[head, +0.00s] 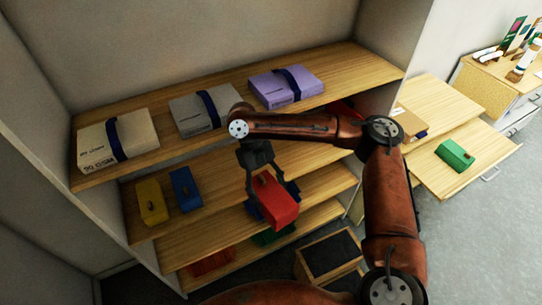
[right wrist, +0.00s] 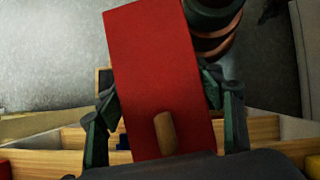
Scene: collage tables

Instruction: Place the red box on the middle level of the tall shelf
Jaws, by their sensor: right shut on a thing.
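The red box (head: 281,208) is held by my right gripper (head: 268,186), in front of the tall shelf (head: 215,148). In the right wrist view the red box (right wrist: 150,75) fills the middle, with a small wooden handle on its face and the gripper fingers on both sides. In the head view the box is tilted and overlaps the boards below the top one. The board under the top one (head: 225,212) holds a yellow box (head: 152,203) and a blue box (head: 186,190) at its left. My left gripper is not in view.
The top board carries a beige box (head: 100,148), a grey box (head: 195,116) and a purple box (head: 272,91). Lower boards hold a red thing (head: 212,262) and a green thing (head: 272,236). A dark-topped crate (head: 330,258) stands on the floor. A green box (head: 455,155) lies on an open drawer at right.

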